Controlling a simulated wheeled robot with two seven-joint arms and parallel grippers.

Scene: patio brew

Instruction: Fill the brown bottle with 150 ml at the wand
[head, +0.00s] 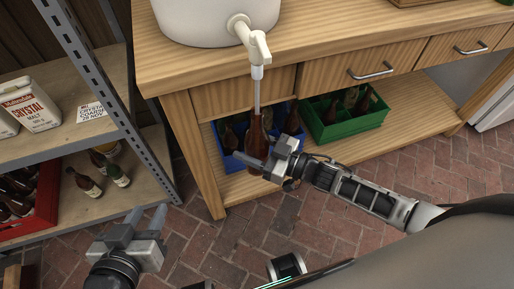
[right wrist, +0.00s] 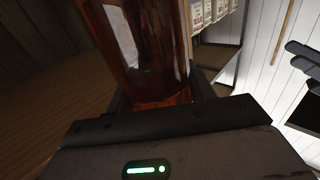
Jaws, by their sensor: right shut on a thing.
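The brown bottle (head: 257,133) stands upright in the air below the white bucket's tap (head: 258,46). The thin wand (head: 257,92) hangs down from the tap, and its lower end meets the bottle's mouth; I cannot tell how deep it goes in. My right gripper (head: 258,162) is shut around the bottle's body. In the right wrist view the brown glass (right wrist: 140,45) fills the space between the fingers; the liquid level inside is not clear. My left gripper (head: 146,215) is open and empty, low at the left, away from the bottle.
The white bucket (head: 195,22) stands on the wooden bench (head: 320,40). Below, a blue crate (head: 236,161) and a green crate (head: 345,124) hold bottles on the lower shelf. A metal-framed shelf (head: 75,60) at left carries malt packs, a red crate (head: 48,190) and loose bottles.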

